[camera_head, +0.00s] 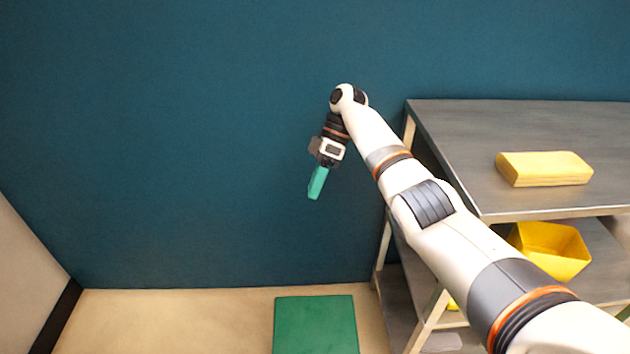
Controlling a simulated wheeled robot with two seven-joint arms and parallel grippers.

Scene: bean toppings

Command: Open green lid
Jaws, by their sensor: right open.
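A flat green square panel (315,325), which looks like the green lid, shows at the bottom middle and is cut off by the lower edge of the view. I cannot tell whether it lies on the floor or tops a box. My right gripper (316,187) has teal fingers pointing down. It is open, with nothing seen in it, and is well apart from the green panel, higher in the picture. My left gripper is not in view.
A grey metal shelf unit (455,135) stands at the right. A yellow block (543,170) lies on its top and a yellow bin (552,250) sits on a lower shelf. A blue wall (180,130) is behind. The beige floor (180,320) left of the green panel is clear.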

